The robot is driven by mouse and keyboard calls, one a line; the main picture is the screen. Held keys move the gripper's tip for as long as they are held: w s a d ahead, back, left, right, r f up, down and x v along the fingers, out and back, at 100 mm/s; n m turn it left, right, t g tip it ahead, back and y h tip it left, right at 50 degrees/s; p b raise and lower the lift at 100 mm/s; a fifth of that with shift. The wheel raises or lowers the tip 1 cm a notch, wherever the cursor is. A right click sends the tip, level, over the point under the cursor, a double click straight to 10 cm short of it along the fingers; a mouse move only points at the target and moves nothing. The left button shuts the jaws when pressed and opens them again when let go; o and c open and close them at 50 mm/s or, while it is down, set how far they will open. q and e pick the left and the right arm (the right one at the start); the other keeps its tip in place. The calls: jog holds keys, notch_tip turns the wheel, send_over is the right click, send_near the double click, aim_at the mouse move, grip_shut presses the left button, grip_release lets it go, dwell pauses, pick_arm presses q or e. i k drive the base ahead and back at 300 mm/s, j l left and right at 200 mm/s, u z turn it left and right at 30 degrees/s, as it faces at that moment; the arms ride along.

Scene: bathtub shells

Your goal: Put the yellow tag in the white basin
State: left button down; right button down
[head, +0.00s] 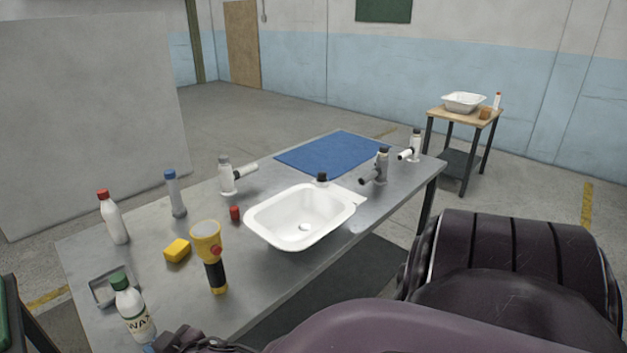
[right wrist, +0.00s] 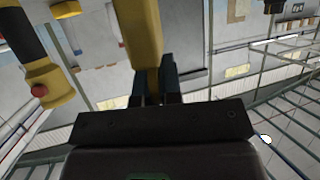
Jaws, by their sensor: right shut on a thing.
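The white basin (head: 276,226) sits on the metal table and looks empty, with a drain in its floor. In the right wrist view my right gripper (right wrist: 155,78) is shut on a long flat yellow piece (right wrist: 140,32), which looks like the yellow tag. Its far end runs out of the top of that view. The held piece and the right fingertips cannot be made out in the head view. My left gripper is not in view.
The metal table (head: 240,277) holds a yellow flashlight (head: 207,243), a yellow block (head: 177,250), a wax bottle (head: 133,308), a red cap (head: 235,213), several other bottles and fittings, and a blue mat (head: 332,152). Another white basin (head: 463,101) stands on a far wooden table.

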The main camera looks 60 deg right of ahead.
aim_at(287, 238)
jog(key=k+l, duration=0.15)
jog(key=l, duration=0.25)
jog(key=k+l, duration=0.15)
jog(key=l, duration=0.25)
jog(key=k+l, duration=0.15)
jog(key=l, duration=0.25)
jog(key=k+l+z, duration=0.1)
jog(key=l, duration=0.3)
jog(key=k+l, duration=0.2)
jog(key=l, duration=0.25)
